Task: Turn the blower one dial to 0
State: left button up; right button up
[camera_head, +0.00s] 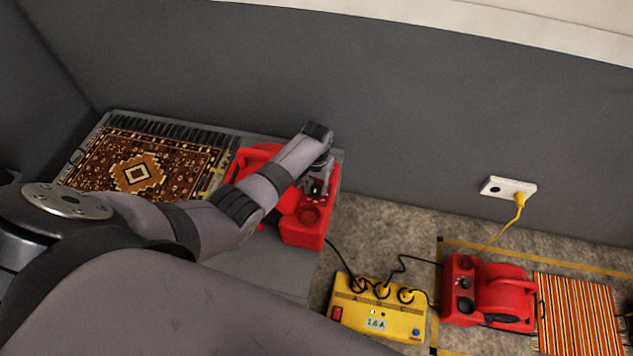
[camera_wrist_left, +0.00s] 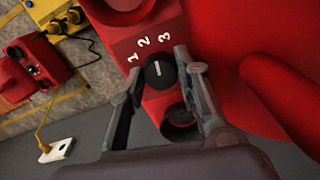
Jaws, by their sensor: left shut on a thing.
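A red blower (camera_head: 302,228) stands on the grey platform by the wall, partly hidden behind my left arm. Its red control face fills the middle of the left wrist view, with a black dial (camera_wrist_left: 159,71) bearing a white pointer line. White numbers 1, 2 and 3 show beside the dial; I see no 0. My left gripper (camera_head: 318,188) reaches down onto this blower. In the left wrist view its fingers (camera_wrist_left: 161,65) are closed on either side of the dial. A dark round socket or knob (camera_wrist_left: 180,115) lies below it. My right gripper is not in view.
A second red blower (camera_head: 505,295) stands on the floor at right, by a striped rug (camera_head: 577,315). A yellow power box (camera_head: 375,310) with black cables lies between. A patterned rug (camera_head: 140,168) covers the platform's left part. A wall socket (camera_head: 508,188) holds a yellow plug.

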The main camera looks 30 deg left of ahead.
pick_arm(q)
jog(key=n+p, duration=0.2)
jog(key=n, duration=0.2)
jog(key=shift+r+n, duration=0.1)
jog(key=shift+n, duration=0.2)
jog(key=n+p, duration=0.1)
jog(key=n, duration=0.3)
jog(key=shift+n, duration=0.3)
jog(key=n, duration=0.5)
jog(key=shift+p, duration=0.35)
jog(key=n, duration=0.5)
jog(key=shift+n, duration=0.4)
jog(key=o, duration=0.9)
